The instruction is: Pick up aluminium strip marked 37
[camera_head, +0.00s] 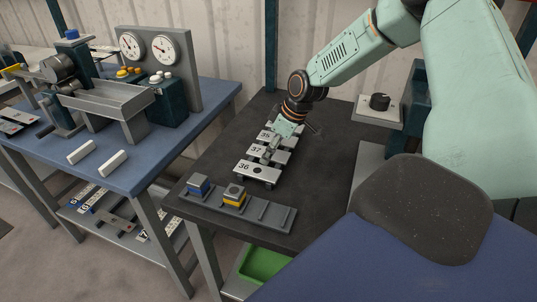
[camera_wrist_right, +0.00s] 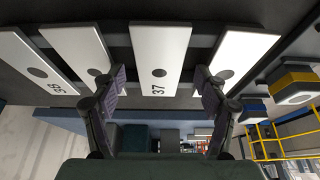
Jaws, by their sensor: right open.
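The aluminium strip marked 37 (camera_wrist_right: 160,50) is a pale flat bar with a dark round hole, in the middle of the right wrist view. In the head view its marked end (camera_head: 256,149) lies between strips 35 (camera_head: 266,134) and 36 (camera_head: 243,167). My right gripper (camera_wrist_right: 160,88) is open, with one finger on each side of strip 37. A gap shows between each finger and the strip. In the head view my right gripper (camera_head: 272,147) is over the row and covers part of the strips. My left gripper is not in view.
Neighbouring strips (camera_wrist_right: 75,46) lie close on both sides, partly behind my fingers. A grey tray (camera_head: 262,212) with a blue block (camera_head: 198,185) and a yellow-banded block (camera_head: 234,195) stands nearer. A control box with a knob (camera_head: 379,106) stands at the right. The dark table (camera_head: 325,180) right of the strips is clear.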

